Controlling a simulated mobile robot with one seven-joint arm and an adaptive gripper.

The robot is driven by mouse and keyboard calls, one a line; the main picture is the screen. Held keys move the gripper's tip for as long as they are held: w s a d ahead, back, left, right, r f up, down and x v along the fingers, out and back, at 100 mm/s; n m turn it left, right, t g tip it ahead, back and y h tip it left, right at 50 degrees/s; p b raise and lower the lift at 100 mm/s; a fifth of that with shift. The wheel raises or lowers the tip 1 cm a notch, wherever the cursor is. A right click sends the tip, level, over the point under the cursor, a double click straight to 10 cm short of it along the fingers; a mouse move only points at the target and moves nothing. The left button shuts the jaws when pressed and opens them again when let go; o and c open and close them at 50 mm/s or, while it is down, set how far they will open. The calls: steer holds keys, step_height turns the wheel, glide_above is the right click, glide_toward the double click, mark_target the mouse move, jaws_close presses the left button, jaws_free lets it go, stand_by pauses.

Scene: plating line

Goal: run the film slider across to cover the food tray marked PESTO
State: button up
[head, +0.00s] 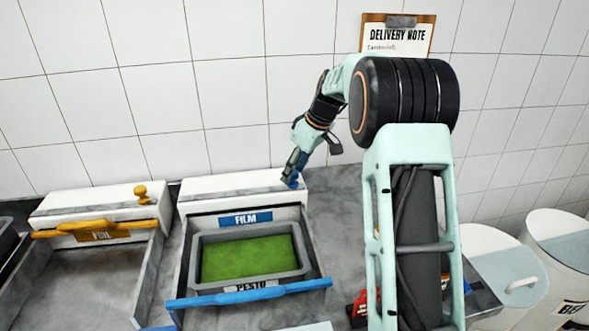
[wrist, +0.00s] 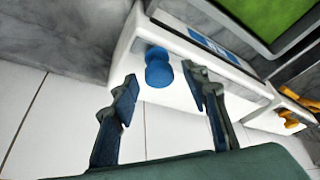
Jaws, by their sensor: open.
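The PESTO tray (head: 299,250) is grey, filled with green food, and sits in a frame in front of the white FILM box (head: 225,187). A blue bar (head: 250,295) spans the front of this frame, by the PESTO label (head: 251,286). I cannot tell whether clear film lies over the food. A blue knob (wrist: 158,68) stands on the FILM box's top, near its right end. My gripper (head: 291,172) is over that end, open and empty. In the wrist view the knob shows between the open fingertips; contact cannot be told.
A FOIL box (head: 75,201) with an orange bar (head: 95,229) and an orange knob (head: 141,194) stands to the left. A tiled wall rises close behind. White bins (head: 490,245) stand at right. Bare grey counter (head: 335,210) lies right of the FILM box.

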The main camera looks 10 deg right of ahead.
steer(key=shift+c, duration=0.4)
jaws_close()
steer(key=shift+a, duration=0.15)
steer(key=a+p, duration=0.1)
steer(key=a, duration=2.7)
steer(key=shift+a+p, duration=0.2)
steer(key=shift+p, duration=0.1)
steer(key=shift+o, duration=0.4)
jaws_free()
steer(key=shift+d+r, duration=0.1)
steer(key=shift+r, duration=0.05)
